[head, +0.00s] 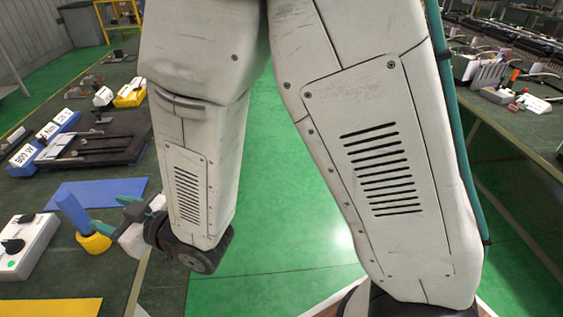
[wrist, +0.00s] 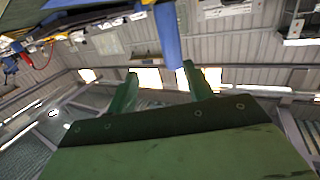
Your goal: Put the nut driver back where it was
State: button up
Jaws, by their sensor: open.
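The nut driver has a blue handle (head: 72,209) and stands tilted in a yellow holder (head: 94,242) on the left workbench in the head view. My gripper (head: 92,212) is right beside the handle, with its green fingers pointing left toward it. In the wrist view the two fingers (wrist: 160,78) are apart, and the blue handle (wrist: 168,38) shows at the top, between their tips and closer to the right one. I cannot tell whether a finger touches it. The nut driver's shaft is hidden.
A white box with black knobs (head: 28,246) stands left of the holder. A blue mat (head: 95,194) lies behind, and a yellow mat (head: 50,307) in front. Green floor lies right of the bench.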

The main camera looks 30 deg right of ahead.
jog(key=w+d+r+m+g+h, duration=0.1)
jog(key=w+d+r+h, duration=0.1)
jog(key=d, duration=0.3)
jog(key=w+d+r+m+h, duration=0.1)
jog(key=w+d+h, duration=0.2)
jog(key=d, duration=0.2)
jog(key=s+d+r+m+g+h, duration=0.1)
jog(key=s+d+r+g+h, duration=0.1)
jog(key=d, duration=0.4)
jog(key=s+d+r+m+g+h, duration=0.1)
jog(key=s+d+m+h, duration=0.1)
jog(key=d, duration=0.4)
jog(key=s+d+r+m+g+h, duration=0.1)
jog(key=s+d+r+g, duration=0.2)
jog(key=s+d, duration=0.4)
jog(key=s+d+r+m+g+h, duration=0.1)
jog(key=s+d, duration=0.6)
jog(key=s, duration=0.7)
notch_tip(320, 180, up, 2)
jog(key=m+g, duration=0.1)
jog(key=g, duration=0.2)
jog(key=shift+d+m+h, duration=0.25)
jog(key=shift+m+h, duration=0.05)
jog(key=shift+h, duration=0.1)
